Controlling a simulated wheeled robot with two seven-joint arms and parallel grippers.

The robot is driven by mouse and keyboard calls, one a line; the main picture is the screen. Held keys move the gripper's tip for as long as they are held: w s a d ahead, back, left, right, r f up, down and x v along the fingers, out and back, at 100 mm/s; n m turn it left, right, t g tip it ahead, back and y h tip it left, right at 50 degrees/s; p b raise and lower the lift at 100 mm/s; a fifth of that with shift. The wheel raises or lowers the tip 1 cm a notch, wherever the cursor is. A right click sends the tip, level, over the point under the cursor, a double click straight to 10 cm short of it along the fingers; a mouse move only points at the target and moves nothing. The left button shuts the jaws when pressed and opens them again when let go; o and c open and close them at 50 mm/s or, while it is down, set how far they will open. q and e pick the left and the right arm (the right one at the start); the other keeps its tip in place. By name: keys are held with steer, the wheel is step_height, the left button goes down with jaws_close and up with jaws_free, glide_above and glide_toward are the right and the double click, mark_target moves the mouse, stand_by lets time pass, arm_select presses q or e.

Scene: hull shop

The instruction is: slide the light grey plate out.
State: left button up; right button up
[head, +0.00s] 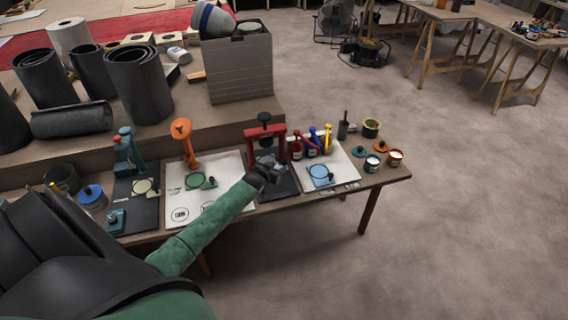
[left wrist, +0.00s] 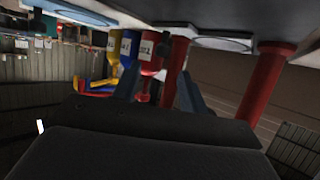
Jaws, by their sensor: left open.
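A red press (head: 265,132) with a black knob stands on a dark board (head: 285,186) near the right part of the bench. My left gripper (head: 268,166) is at the front of this press and covers its lower middle. In the left wrist view, which is upside down, the light grey plate (left wrist: 224,44) shows as a thin disc against the dark board, between the two red posts (left wrist: 264,82). My left gripper (left wrist: 160,84) is open, its two fingers apart, with no plate visibly between them. In the head view the plate is hidden by the gripper. My right gripper is out of view.
Red, blue and yellow bottles (head: 312,145) stand right of the press, behind a blue plate tool (head: 322,174). An orange press (head: 183,142) and a teal press (head: 127,150) stand to the left. Open floor (head: 450,210) lies beyond the bench's right end.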

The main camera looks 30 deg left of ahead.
mark_target(284, 162)
arm_select(q)
steer(key=p+x, duration=0.1)
steer(key=x, duration=0.4)
steer(key=shift+w+a+f, duration=0.1)
steer(key=shift+w, duration=0.15)
steer(key=shift+w+a+f, duration=0.1)
steer(key=shift+w+f, duration=0.1)
steer(key=shift+w, duration=0.15)
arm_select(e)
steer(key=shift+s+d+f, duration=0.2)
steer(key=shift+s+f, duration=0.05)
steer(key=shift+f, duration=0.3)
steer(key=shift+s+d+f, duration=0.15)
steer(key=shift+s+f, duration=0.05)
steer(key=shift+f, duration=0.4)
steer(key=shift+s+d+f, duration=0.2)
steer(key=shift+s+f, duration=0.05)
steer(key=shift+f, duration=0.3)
arm_select(q)
steer(key=shift+c, duration=0.2)
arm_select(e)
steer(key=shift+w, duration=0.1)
arm_select(q)
jaws_close()
